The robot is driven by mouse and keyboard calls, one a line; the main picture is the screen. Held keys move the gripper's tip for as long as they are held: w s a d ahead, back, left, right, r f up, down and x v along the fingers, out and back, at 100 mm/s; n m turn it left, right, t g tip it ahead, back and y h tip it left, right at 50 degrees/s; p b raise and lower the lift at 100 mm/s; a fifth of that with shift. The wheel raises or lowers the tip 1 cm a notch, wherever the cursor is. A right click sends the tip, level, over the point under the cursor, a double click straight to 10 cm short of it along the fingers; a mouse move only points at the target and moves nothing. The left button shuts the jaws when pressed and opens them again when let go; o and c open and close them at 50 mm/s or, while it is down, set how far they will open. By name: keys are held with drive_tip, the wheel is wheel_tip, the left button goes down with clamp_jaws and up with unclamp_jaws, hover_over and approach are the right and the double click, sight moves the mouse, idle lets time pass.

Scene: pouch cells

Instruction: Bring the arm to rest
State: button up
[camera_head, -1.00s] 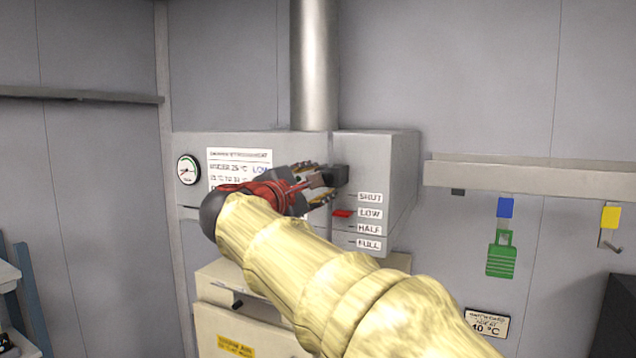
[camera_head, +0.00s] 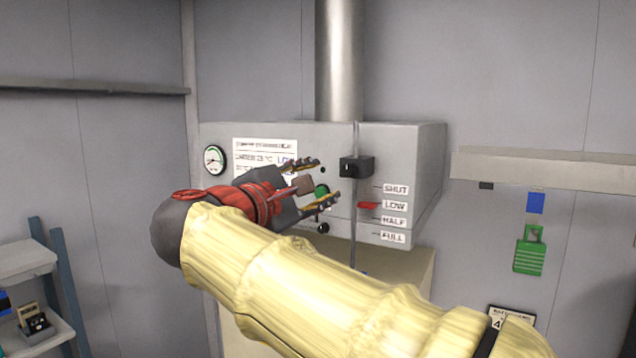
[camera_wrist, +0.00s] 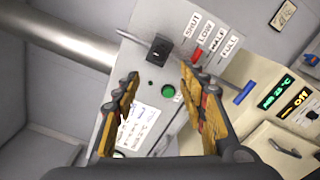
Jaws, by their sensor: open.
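My gripper (camera_head: 328,182) is open and empty in front of the grey cabinet (camera_head: 415,155). It also shows in the wrist view (camera_wrist: 158,92), its two fingers spread apart. A black block (camera_head: 357,167) on a thin upright rod stands to the right of the fingertips, apart from them; it also shows in the wrist view (camera_wrist: 159,48). A red pointer (camera_head: 369,205) is beside the LOW label on the scale SHUT, LOW, HALF, FULL. My yellow-sleeved arm stretches across the lower middle and hides part of the cabinet's lower front.
A round gauge (camera_head: 214,160) and a printed notice (camera_head: 265,152) are on the cabinet front. A green button (camera_wrist: 168,92) lies between the fingers in the wrist view. Shelves (camera_head: 25,262) stand at lower left.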

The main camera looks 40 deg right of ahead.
idle(0.4)
drive_tip(key=a+f+m+y+b, duration=0.1)
drive_tip(key=a+f+y, duration=0.25)
drive_tip(key=f, duration=0.75)
drive_tip(key=a+f+m+y+b, duration=0.15)
drive_tip(key=f+y, duration=0.25)
drive_tip(key=f, duration=0.7)
drive_tip(key=s+a+f+m+y+b, duration=0.2)
drive_tip(key=s+a+f+y+b, duration=0.1)
drive_tip(key=f, duration=1)
drive_tip(key=s+a+f+m+g+y+b, duration=0.1)
drive_tip(key=s+a+f+m+y+b, duration=0.2)
drive_tip(key=f, duration=1)
drive_tip(key=s+a+f+m+y+b, duration=0.2)
drive_tip(key=s+a+f+y+b, duration=0.1)
drive_tip(key=s+a+f+b, duration=0.5)
wheel_tip(320, 180, down, 5)
drive_tip(key=s+b, duration=0.2)
drive_tip(key=b, duration=0.1)
drive_tip(key=shift+s+a+m, duration=0.2)
drive_tip(key=shift+a+m, duration=0.05)
drive_tip(key=shift+m, duration=0.1)
drive_tip(key=shift+r, duration=0.15)
drive_tip(key=shift+c, duration=0.4)
